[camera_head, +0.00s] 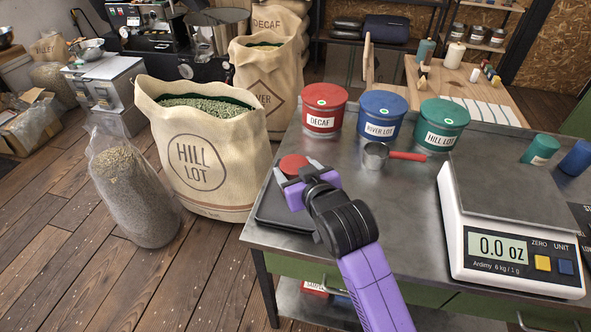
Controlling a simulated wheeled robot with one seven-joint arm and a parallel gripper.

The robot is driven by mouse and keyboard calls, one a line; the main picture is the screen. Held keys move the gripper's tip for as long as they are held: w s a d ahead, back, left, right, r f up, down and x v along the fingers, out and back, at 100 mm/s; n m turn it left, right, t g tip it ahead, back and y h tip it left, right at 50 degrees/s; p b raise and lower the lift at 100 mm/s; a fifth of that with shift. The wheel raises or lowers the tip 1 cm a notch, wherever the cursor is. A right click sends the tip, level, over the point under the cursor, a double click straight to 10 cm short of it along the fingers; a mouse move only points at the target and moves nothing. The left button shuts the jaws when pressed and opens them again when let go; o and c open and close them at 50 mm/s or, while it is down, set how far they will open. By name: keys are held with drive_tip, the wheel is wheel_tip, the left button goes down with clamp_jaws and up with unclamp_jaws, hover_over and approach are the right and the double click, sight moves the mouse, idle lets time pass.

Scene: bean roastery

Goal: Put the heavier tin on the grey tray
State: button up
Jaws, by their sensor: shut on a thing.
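My gripper (293,174) is shut on a small red tin (294,163) at the left end of the metal table. The tin is over the dark grey tray (268,213); my gripper hides its lower part, so I cannot tell if it touches the tray. The scale (515,250) has an empty plate and reads 0.0 oz.
Large red DECAF (324,108), blue RIVER LOT (381,118) and green HILL LOT (440,125) canisters stand along the table's back. A red-handled scoop (375,157) lies before them. A HILL LOT sack (205,150) stands left of the table.

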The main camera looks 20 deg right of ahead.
drive_tip(key=shift+f, duration=0.1)
drive_tip(key=o, duration=1.7)
drive_tip(key=shift+f, duration=0.1)
drive_tip(key=shift+r, duration=0.25)
drive_tip(key=v, duration=1.2)
drive_tip(key=shift+f, duration=0.15)
